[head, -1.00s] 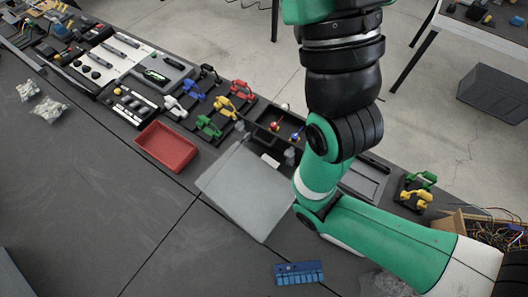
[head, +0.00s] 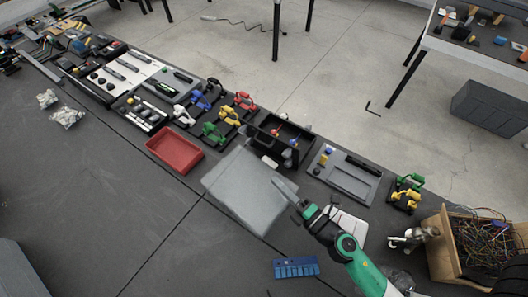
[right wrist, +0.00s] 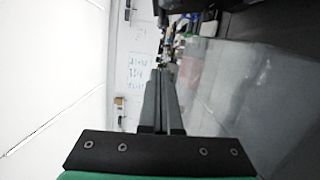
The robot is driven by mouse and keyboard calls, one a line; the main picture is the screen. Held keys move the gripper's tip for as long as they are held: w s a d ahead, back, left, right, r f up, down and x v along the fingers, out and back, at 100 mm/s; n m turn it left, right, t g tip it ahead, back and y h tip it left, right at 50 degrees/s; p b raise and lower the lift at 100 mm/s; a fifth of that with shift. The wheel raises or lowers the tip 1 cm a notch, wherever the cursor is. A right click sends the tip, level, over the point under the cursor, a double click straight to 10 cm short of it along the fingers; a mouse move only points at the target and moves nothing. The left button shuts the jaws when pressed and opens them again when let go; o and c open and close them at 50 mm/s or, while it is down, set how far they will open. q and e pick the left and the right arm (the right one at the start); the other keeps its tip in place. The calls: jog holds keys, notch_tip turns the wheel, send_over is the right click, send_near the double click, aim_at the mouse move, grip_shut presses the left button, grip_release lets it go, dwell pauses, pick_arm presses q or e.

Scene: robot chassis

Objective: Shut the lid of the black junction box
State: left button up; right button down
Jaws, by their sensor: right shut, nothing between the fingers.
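The black junction box (head: 268,146) stands at the back edge of the bench in the head view. It is open at the top, with small red, blue and yellow parts showing inside. I cannot clearly tell its lid from its dark walls. My right gripper (head: 279,184) is shut and empty. Its fingers point up and left, in front of the box and apart from it, over the right side of a large pale grey translucent thing (head: 240,190). The right wrist view also shows the shut fingers (right wrist: 159,75). My left gripper is out of view.
A red tray (head: 174,150) lies left of the grey thing. A grey tray (head: 350,185) lies right of the box. Coloured clamps (head: 215,132) crowd the back left. A blue rack (head: 296,267) and a cardboard box of wires (head: 440,245) are at the right.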

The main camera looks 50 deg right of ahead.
aim_at(267, 146)
jog(key=w, duration=0.6)
jog(key=w+d+p, duration=0.1)
jog(key=w, duration=0.3)
jog(key=shift+r, duration=0.2)
jog(key=d, duration=0.3)
jog(key=shift+d+r, duration=0.1)
jog(key=shift+d, duration=0.45)
